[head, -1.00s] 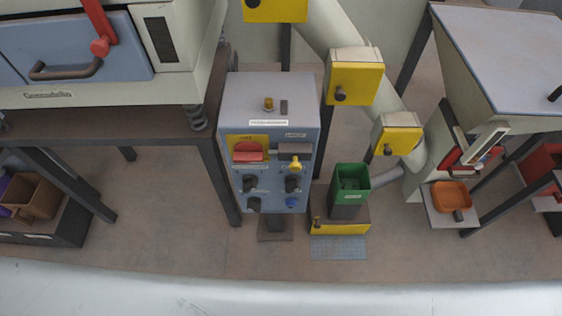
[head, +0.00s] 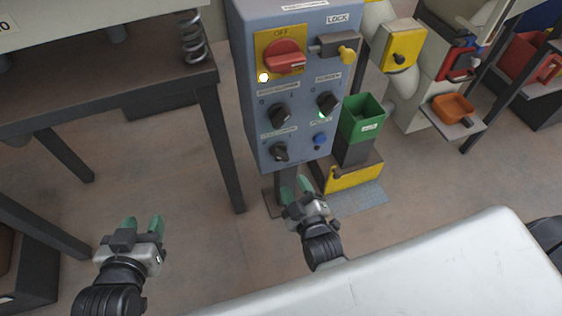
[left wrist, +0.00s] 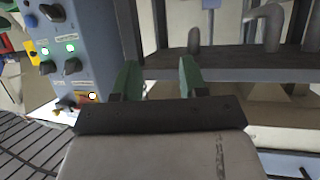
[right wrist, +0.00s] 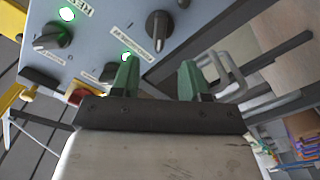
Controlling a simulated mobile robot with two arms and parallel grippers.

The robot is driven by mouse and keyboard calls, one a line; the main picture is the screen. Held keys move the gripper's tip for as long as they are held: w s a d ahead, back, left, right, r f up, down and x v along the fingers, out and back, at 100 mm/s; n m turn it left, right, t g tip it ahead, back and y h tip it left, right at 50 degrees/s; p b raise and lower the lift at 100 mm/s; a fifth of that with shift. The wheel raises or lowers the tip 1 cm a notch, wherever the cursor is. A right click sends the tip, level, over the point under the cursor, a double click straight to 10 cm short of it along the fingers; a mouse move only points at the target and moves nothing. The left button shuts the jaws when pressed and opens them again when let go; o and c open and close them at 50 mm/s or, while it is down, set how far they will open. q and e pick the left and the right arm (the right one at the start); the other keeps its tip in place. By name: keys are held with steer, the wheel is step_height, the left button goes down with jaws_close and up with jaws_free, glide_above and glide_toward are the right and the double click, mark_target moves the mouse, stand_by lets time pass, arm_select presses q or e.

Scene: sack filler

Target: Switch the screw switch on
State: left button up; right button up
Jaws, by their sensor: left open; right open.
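The blue-grey control box (head: 247,110) stands in front of me. It carries black rotary knobs at upper left (head: 278,116), upper right (head: 329,103) and lower left (head: 279,152). A green lamp glows beside the upper right knob. My right gripper (head: 297,185) is open and empty, below the box's lower edge in the head view. Its wrist view shows knobs (right wrist: 157,28) close beyond its fingers (right wrist: 158,80). My left gripper (head: 142,225) is open and empty, left of and lower than the box.
A red main switch (head: 286,57) on a yellow plate and a grey lock with a yellow knob (head: 347,54) sit above the knobs. A blue button (head: 320,138) sits at lower right. A green bin (head: 362,118) stands right. A dark table leg (head: 222,150) stands left.

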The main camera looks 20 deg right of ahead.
mark_target(282, 159)
steer(key=w+b, duration=0.2)
steer(key=w, duration=0.7)
steer(key=shift+w+a, duration=0.2)
arm_select(q)
step_height(282, 159, up, 9)
steer(key=w+d+t+h, duration=0.1)
steer(key=d+t+h, duration=0.1)
steer(key=t, duration=0.5)
steer(key=shift+w+f+t+b, duration=0.2)
steer(key=shift+w+t+b, duration=0.15)
steer(key=shift+t, duration=0.05)
arm_select(e)
steer(key=shift+w+r, duration=0.1)
steer(key=shift+w, duration=0.55)
jaws_close()
